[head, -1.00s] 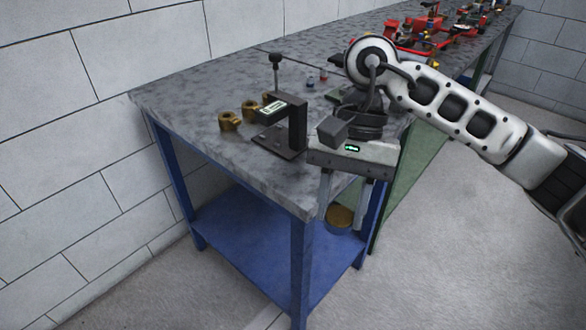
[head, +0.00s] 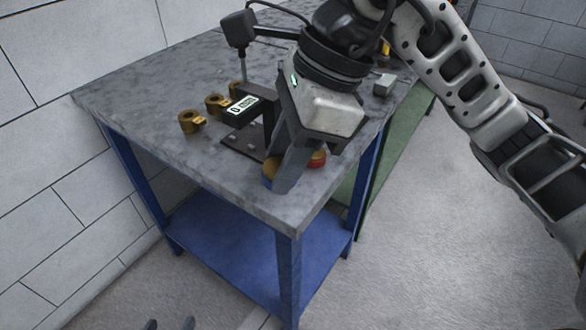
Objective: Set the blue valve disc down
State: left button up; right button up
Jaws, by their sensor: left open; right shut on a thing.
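My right gripper (head: 285,175) reaches down over the front corner of the grey worktop (head: 135,105), its fingers tilted and pointing down. It is shut on a rounded piece, the valve disc (head: 269,168), mostly hidden behind the fingers. A brass-yellow part shows left of the fingers, with a small bluish patch low down. A red part (head: 317,159) shows to their right; I cannot tell if it belongs to the same piece. Whether the disc touches the worktop is hidden. My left gripper (head: 169,324) shows only as two separated fingertips at the bottom edge, open and empty, over the floor.
A black stand (head: 240,106) with a labelled top is close left of the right gripper. Several brass fittings (head: 191,121) stand left of it. A grey block (head: 384,84) sits near the right edge. The front left worktop is clear. A blue shelf (head: 215,235) lies below.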

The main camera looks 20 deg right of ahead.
jog(key=w+d+f, duration=0.1)
jog(key=w+f, duration=0.1)
jog(key=w+d+f, duration=0.1)
jog(key=w+f, duration=0.1)
jog(key=w+d+f, duration=0.1)
jog(key=w+f, duration=0.1)
jog(key=shift+w+d, duration=0.15)
jog(key=shift+w, duration=0.2)
jog(key=shift+w+d+f, duration=0.15)
jog(key=shift+w+f, duration=0.25)
jog(key=shift+f, duration=0.1)
jog(key=f, duration=0.3)
jog(key=shift+w+d+f, duration=0.15)
jog(key=shift+w, duration=0.05)
jog(key=shift+f, duration=0.15)
jog(key=shift+f, duration=0.2)
jog(key=o, duration=1.1)
